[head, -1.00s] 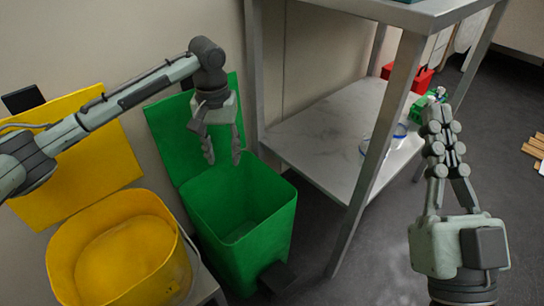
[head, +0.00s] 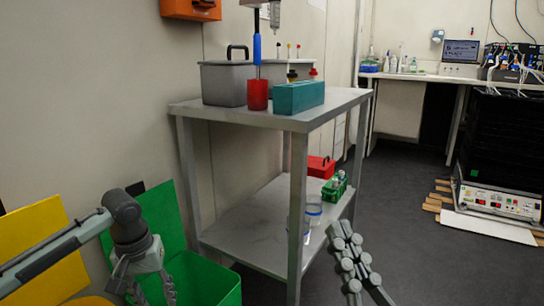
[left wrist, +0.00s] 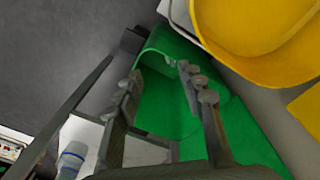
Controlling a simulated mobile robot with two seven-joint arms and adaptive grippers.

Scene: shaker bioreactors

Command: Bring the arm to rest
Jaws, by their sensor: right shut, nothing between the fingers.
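My left gripper (head: 143,290) hangs at the lower left of the head view, over the open green bin (head: 213,283). In the left wrist view its two fingers (left wrist: 163,85) are spread apart with nothing between them. The inside of the green bin (left wrist: 165,110) shows beyond them. My right gripper (head: 347,240) points up in front of the metal table's right side. Its fingers are together and hold nothing.
The yellow bin (left wrist: 245,25) adjoins the green one.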

